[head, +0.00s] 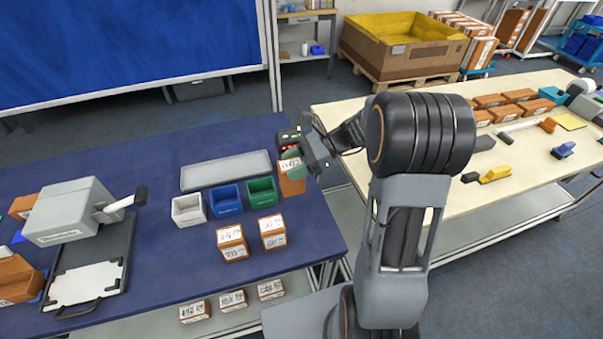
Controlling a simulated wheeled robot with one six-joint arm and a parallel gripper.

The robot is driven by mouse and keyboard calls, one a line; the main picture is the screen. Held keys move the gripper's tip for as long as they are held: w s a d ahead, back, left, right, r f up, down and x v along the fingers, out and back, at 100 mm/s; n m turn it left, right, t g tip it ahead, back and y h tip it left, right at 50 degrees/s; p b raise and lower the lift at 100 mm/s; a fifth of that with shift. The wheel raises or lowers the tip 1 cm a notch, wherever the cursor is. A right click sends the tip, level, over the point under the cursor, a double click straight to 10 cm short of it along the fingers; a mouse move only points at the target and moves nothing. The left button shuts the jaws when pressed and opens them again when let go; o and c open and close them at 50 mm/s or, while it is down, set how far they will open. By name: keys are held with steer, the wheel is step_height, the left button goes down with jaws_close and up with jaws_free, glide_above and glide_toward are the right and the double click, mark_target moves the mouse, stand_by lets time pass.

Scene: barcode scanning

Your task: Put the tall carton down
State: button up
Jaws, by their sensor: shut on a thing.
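The tall carton (293,184) is orange-brown with a white label near its top. It is upright at the right edge of the blue table (160,280), just right of the green bin. My gripper (292,162) is shut on its upper part. The fingers hide some of the carton's top. I cannot tell whether its bottom touches the table or hangs slightly above or beside the edge.
White (188,211), blue (225,200) and green (262,193) bins stand left of the carton, before a grey tray (224,170). Two small cartons (231,243) stand in front. A grey device (72,212) is at left. A cream table (440,200) holds several boxes at right.

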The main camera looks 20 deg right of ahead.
steer(key=shift+w+d+f+p, duration=0.1)
steer(key=shift+w+d+f, duration=0.55)
steer(key=shift+f, duration=0.9)
steer(key=shift+w+d+f+p, duration=0.15)
steer(key=shift+w+d+f, duration=0.5)
steer(key=shift+f, duration=0.85)
steer(key=shift+w+d+f+p, duration=0.1)
steer(key=shift+w+d+f, duration=0.3)
steer(key=shift+w+f, duration=0.8)
steer(key=shift+s+f, duration=0.4)
steer(key=shift+f, duration=0.05)
steer(key=o, duration=1.1)
steer(key=shift+o, duration=0.2)
